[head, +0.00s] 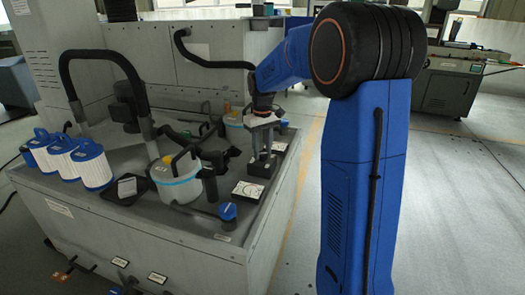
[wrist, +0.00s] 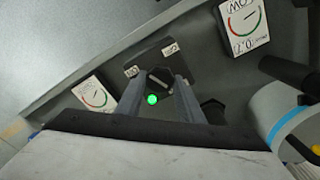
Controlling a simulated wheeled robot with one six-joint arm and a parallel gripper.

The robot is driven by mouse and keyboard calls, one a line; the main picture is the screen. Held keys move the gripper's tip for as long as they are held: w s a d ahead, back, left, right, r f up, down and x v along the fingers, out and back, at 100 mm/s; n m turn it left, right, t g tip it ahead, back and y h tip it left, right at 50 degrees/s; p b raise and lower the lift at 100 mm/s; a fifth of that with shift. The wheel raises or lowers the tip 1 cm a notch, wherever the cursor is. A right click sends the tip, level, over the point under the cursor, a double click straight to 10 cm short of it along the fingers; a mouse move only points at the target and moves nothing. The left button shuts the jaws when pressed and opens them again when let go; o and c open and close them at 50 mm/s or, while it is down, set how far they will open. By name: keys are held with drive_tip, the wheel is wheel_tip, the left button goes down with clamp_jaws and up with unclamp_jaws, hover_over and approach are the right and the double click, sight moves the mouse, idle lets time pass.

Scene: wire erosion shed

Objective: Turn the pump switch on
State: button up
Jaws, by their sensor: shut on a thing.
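The pump switch is a dark box (wrist: 160,62) with a black rotary knob (wrist: 158,78) and two small white labels, too small to read surely. A green lamp (wrist: 152,100) on it glows. My gripper (wrist: 162,84) reaches down over the box, its two grey fingers shut on the knob from both sides. In the head view the box (head: 262,166) sits on the grey bench top, right under my gripper (head: 262,150), which partly hides it. The knob is hidden there.
Gauge cards (head: 249,190) (head: 279,147) lie on either side of the switch. A white canister with a blue band (head: 177,180), a blue-capped part (head: 228,212) and several blue-and-white filters (head: 92,165) stand to the left. The floor right of the bench (head: 430,190) is clear.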

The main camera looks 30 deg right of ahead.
sight(263, 154)
drive_tip(key=shift+n, duration=0.6)
drive_tip(key=o, duration=1.1)
drive_tip(key=shift+c, duration=0.2)
wheel_tip(263, 154, up, 17)
drive_tip(key=shift+r, duration=0.2)
drive_tip(key=shift+s, duration=0.1)
